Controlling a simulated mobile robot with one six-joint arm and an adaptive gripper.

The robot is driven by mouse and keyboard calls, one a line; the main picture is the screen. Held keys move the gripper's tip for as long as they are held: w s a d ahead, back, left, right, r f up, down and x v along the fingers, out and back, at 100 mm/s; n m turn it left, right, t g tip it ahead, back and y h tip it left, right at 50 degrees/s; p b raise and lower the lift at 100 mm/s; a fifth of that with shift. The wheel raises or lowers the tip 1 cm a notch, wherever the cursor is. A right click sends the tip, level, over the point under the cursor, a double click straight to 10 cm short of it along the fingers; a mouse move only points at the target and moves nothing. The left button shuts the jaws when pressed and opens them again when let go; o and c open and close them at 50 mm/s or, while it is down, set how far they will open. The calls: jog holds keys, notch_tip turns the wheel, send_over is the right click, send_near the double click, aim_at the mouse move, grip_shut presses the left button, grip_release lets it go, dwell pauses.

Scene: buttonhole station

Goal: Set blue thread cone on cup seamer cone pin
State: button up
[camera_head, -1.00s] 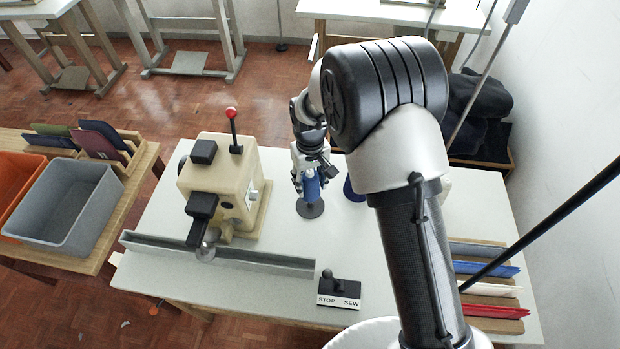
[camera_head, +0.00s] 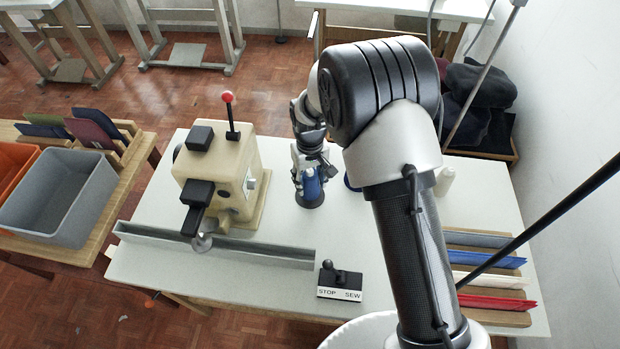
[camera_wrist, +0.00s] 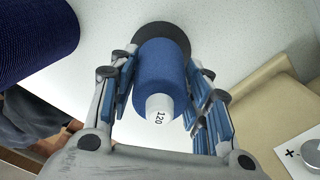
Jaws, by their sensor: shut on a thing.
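The blue thread cone (camera_head: 311,186) is held in my gripper (camera_head: 309,180), whose fingers close around its sides. In the wrist view the cone (camera_wrist: 160,75) stands between both fingers, its white tip marked "120" toward the camera. Below it is the dark round base of the cone pin (camera_head: 312,203), which also shows in the wrist view (camera_wrist: 152,30). The cone's lower end is at or just above this base; I cannot tell if they touch. The pin's shaft is hidden by the cone.
The beige cup seamer (camera_head: 218,178) stands left of the cone pin. A second, darker blue cone (camera_wrist: 35,40) is close by, mostly behind my arm in the head view. A white cone (camera_head: 445,180) stands farther right. The STOP/SEW switch (camera_head: 340,284) is in front.

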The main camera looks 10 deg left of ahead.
jog(key=shift+f+b, duration=0.3)
jog(key=shift+f, duration=0.25)
jog(key=o, duration=1.2)
jog(key=shift+r, duration=0.1)
notch_tip(320, 180, up, 12)
jog(key=shift+f, duration=0.1)
jog(key=shift+s, duration=0.1)
dwell(0.4)
